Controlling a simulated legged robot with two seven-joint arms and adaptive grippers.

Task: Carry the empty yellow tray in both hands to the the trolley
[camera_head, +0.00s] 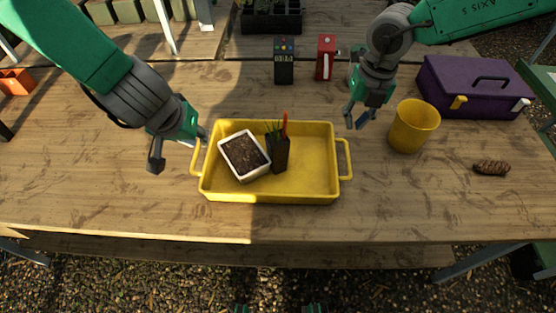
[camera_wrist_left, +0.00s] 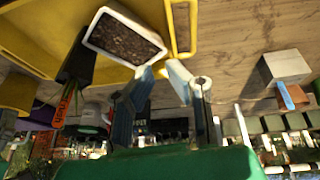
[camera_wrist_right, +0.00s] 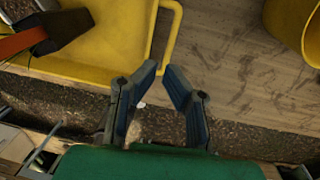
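The yellow tray (camera_head: 315,190) lies flat on the wooden table, a loop handle at each end. My left gripper (camera_head: 181,150) is open and empty just beyond the left handle (camera_head: 195,158); the left wrist view shows that handle (camera_wrist_left: 193,28) past the fingertips. My right gripper (camera_head: 356,118) is open and empty behind the right handle (camera_head: 348,158), which shows apart from the fingers in the right wrist view (camera_wrist_right: 172,38). I cannot identify a trolley.
A yellow cup (camera_head: 413,127) stands close to my right gripper. The table strip in front of the tray is clear.

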